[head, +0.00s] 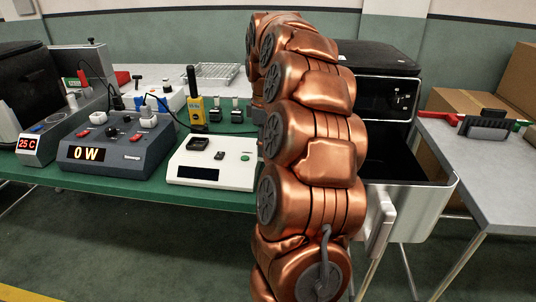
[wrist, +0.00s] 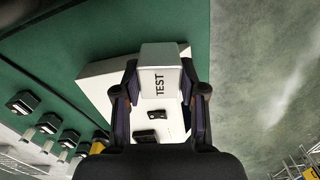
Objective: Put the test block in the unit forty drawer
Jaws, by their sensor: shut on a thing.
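In the wrist view, my gripper (wrist: 160,88) is shut on a white block (wrist: 160,62) marked TEST, one finger on each side. The block is held above the white box-shaped device (wrist: 98,76) and green bench; the exact height is unclear. In the head view, my copper arm hides the gripper and block. A black fryer (head: 385,92) stands right of my arm, with its drawer (head: 425,220) pulled out. The drawer has a dark inside and silver outer wall; its near-left part is behind my arm. No unit number is readable.
The white device (head: 205,158) with a dark display sits at the green bench's front edge. Left of it is a grey meter (head: 115,145) reading 0 W. Another black appliance (head: 25,85) stands far left. A grey table (head: 490,180) with cardboard boxes (head: 510,85) flanks the drawer.

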